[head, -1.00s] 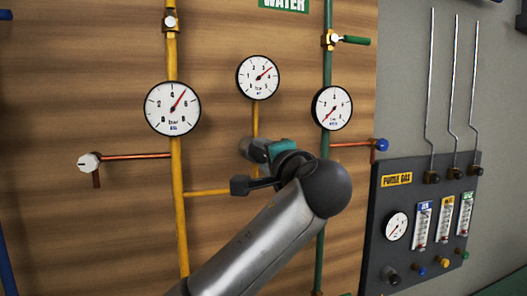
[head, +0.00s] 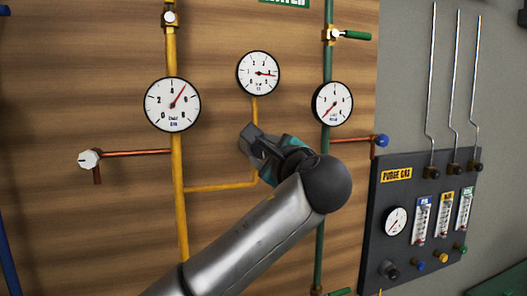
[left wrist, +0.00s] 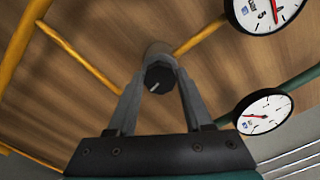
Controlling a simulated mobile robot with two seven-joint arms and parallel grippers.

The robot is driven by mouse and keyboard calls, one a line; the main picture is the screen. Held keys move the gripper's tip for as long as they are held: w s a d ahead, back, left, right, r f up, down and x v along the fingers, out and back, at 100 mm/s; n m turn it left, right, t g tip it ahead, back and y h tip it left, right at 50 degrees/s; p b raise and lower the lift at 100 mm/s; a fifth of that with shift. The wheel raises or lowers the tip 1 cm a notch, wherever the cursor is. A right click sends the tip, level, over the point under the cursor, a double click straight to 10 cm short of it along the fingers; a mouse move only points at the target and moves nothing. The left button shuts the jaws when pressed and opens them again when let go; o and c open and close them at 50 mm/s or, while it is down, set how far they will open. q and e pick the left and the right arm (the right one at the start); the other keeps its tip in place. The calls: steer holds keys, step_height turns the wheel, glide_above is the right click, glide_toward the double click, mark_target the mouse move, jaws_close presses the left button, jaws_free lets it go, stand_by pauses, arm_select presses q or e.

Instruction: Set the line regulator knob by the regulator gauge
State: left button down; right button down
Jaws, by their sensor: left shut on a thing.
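The regulator gauge (head: 258,73) is the small round white dial at upper middle; its red needle points right and slightly down. It also shows, cut off, at the top right of the left wrist view (left wrist: 262,14). The line regulator knob (left wrist: 158,77) is a dark round knob with a white mark, between my left fingertips in the left wrist view. In the head view my gripper mostly hides it. My left gripper (head: 254,143) is shut on the knob, below the gauge on the yellow pipe (head: 255,115). My right gripper is not in view.
A larger gauge (head: 172,104) sits on the yellow pipe at left, and another gauge (head: 332,103) on the green pipe at right. A white valve knob (head: 88,159) and a blue knob (head: 382,141) stick out. The purge gas panel (head: 408,245) stands at lower right.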

arm_select(q)
steer(key=shift+m, duration=0.6)
steer(key=shift+c, duration=1.5)
jaws_free()
steer(key=b+v, duration=0.5)
steer(key=v, duration=1)
steer(key=shift+s, duration=0.15)
